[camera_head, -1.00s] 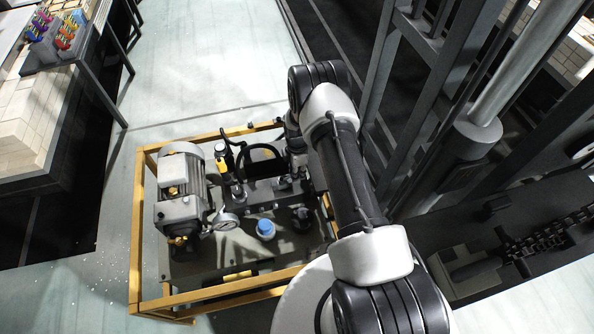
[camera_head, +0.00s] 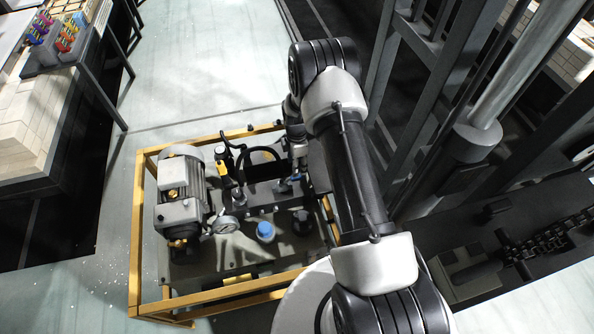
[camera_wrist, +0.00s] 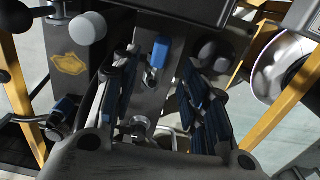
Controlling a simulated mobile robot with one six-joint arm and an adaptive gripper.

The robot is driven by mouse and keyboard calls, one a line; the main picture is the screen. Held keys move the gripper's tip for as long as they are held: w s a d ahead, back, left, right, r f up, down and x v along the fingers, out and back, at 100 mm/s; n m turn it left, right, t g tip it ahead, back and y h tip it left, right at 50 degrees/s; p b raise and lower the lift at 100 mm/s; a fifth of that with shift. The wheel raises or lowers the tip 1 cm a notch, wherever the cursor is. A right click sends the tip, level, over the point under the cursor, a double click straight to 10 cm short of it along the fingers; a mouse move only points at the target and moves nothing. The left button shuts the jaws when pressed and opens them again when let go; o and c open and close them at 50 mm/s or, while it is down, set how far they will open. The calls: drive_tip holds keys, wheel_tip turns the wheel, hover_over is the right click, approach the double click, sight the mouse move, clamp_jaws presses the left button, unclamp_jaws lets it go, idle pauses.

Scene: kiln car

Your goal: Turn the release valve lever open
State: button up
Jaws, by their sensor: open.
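A lever with a blue grip (camera_wrist: 160,52) on a metal valve stem shows in the wrist view, on a dark block. It lies between the two fingers of my gripper (camera_wrist: 160,82), which is open with blue-faced pads on either side. I see no finger touching the lever. A second blue grip (camera_wrist: 63,112) lies left of the left finger. No label shows which one is the release valve. In the head view the valve block (camera_head: 262,196) sits inside a yellow-framed pump unit (camera_head: 148,240); my arm hides most of my gripper there.
A grey motor (camera_head: 181,197), a gauge (camera_head: 227,225) and a blue cap (camera_head: 265,231) stand on the unit. In the wrist view a grey ball knob (camera_wrist: 88,28) and a black knob (camera_wrist: 17,16) stand at the upper left. Dark steel posts (camera_head: 400,90) rise right of my arm.

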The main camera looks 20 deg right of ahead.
drive_tip(key=shift+r, duration=2.7)
drive_tip(key=shift+r, duration=0.1)
drive_tip(key=s+a+r+m+t, duration=0.1)
drive_tip(key=s+a+r+m, duration=0.15)
drive_tip(key=r, duration=0.65)
drive_tip(key=s+a+r+m, duration=0.1)
drive_tip(key=s+r+m, duration=0.15)
drive_tip(key=r, duration=0.65)
drive_tip(key=s+a+r+m+t, duration=0.1)
drive_tip(key=s+r+m, duration=0.15)
drive_tip(key=r, duration=0.75)
drive_tip(key=s+a+r+m+t, duration=0.1)
drive_tip(key=s+r+m, duration=0.3)
drive_tip(key=s, duration=0.7)
drive_tip(key=s+a+r+m+t, duration=0.1)
drive_tip(key=s+a+r+m, duration=0.2)
drive_tip(key=s, duration=0.9)
wheel_tip(320, 180, up, 2)
drive_tip(key=shift+s+m+t, duration=0.2)
drive_tip(key=shift+m+t, duration=0.1)
drive_tip(key=shift+m, duration=0.75)
